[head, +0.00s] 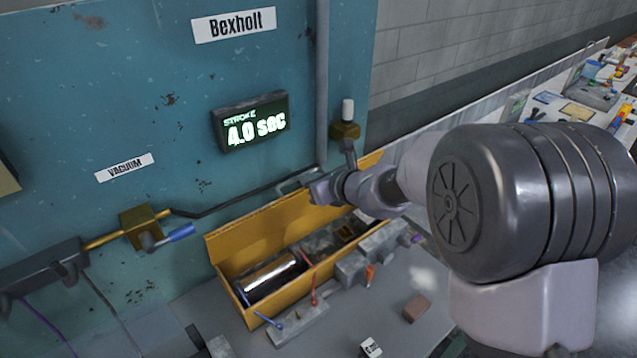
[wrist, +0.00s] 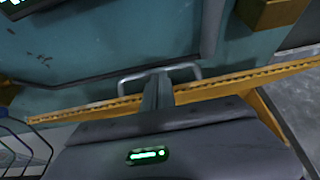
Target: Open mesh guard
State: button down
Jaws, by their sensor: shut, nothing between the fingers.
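A yellow-framed trough (head: 225,243) stands against the teal machine panel, with a shiny metal cylinder (head: 272,276) inside. A grey bar handle (head: 290,181) rises at its far yellow edge; it also shows in the wrist view (wrist: 128,77). I cannot make out mesh clearly, so I cannot tell how the guard stands. My gripper (head: 316,190) is at this edge, close to the handle. In the wrist view my gripper fingers (wrist: 158,90) are shut and empty, pointing at the middle of the handle above the yellow perforated bar (wrist: 230,84). Whether they touch it is unclear.
A brass fitting with a white knob (head: 346,122) is above the gripper. A blue-handled vacuum valve (head: 175,235) sits at left. Small grey blocks (head: 352,268) and a brown block (head: 416,307) are in front of the trough. A cluttered bench (head: 565,105) is behind right.

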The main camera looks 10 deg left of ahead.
jog(key=shift+w+a+f, duration=0.15)
jog(key=shift+w+a, duration=0.05)
jog(key=p, duration=0.2)
jog(key=r+p, duration=0.1)
jog(key=p, duration=0.1)
jog(key=shift+w+a+r, duration=0.2)
jog(key=shift+w+a, duration=0.1)
jog(key=shift+a, duration=0.05)
jog(key=shift+w+a+r+g+h+p, duration=0.2)
jog(key=shift+a+g+h+p, duration=0.15)
jog(key=shift+p, duration=0.7)
jog(key=shift+w+a+f+p, duration=0.2)
jog(key=shift+w+a+p, duration=0.35)
jog(key=shift+w+a+f+p, duration=0.2)
jog(key=shift+w+a+p, duration=0.3)
jog(key=shift+p, duration=0.05)
jog(key=shift+r, duration=0.1)
